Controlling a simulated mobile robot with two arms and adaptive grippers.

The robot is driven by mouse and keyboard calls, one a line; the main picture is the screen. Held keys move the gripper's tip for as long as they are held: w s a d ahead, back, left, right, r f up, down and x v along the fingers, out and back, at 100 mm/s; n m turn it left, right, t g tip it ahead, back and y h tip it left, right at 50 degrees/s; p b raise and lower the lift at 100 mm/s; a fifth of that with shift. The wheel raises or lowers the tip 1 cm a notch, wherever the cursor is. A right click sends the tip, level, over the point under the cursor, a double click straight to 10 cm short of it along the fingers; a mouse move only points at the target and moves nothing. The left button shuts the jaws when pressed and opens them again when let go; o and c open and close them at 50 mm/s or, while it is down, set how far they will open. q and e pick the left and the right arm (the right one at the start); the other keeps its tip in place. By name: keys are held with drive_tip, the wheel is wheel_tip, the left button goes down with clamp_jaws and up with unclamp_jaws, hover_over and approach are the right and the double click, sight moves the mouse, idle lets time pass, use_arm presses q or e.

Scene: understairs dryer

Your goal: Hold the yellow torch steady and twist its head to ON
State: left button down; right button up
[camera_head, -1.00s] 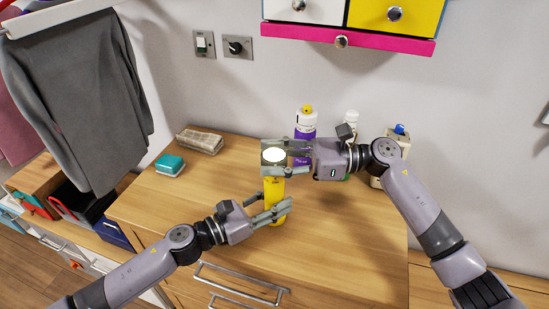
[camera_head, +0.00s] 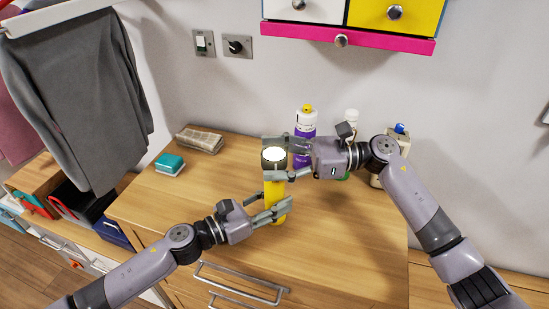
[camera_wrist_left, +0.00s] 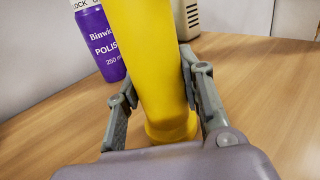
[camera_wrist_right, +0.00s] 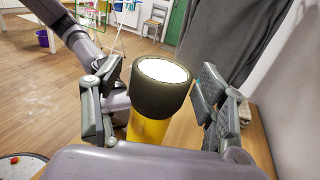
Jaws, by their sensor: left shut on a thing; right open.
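The yellow torch (camera_head: 274,190) stands upright over the wooden top, with its dark head (camera_head: 273,157) upward and its lens glowing white. My left gripper (camera_head: 272,206) is shut on the yellow body low down; the left wrist view shows a finger on each side of the torch (camera_wrist_left: 150,70). My right gripper (camera_head: 275,160) is open around the head. In the right wrist view the head (camera_wrist_right: 160,88) sits between the spread fingers with a gap on both sides. Any mark for the head's switch position is not visible.
A purple polish bottle (camera_head: 304,130) stands close behind the right gripper, with a white-capped bottle (camera_head: 351,119) and a beige container (camera_head: 398,139) farther right. A teal sponge-like block (camera_head: 169,164) and a folded cloth (camera_head: 200,141) lie at left. The front right top is clear.

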drive_tip(key=d, duration=1.2)
drive_tip(key=shift+w, duration=0.4)
use_arm(q)
drive_tip(key=c, duration=1)
unclamp_jaws()
drive_tip(key=v, duration=1.1)
drive_tip(key=shift+s+a, duration=0.15)
drive_tip(key=shift+a, duration=0.15)
drive_tip(key=b+v, duration=0.4)
drive_tip(key=v, duration=0.5)
drive_tip(key=shift+s+a, duration=0.15)
use_arm(e)
wheel_tip(320, 180, down, 4)
drive_tip(key=shift+r, duration=0.1)
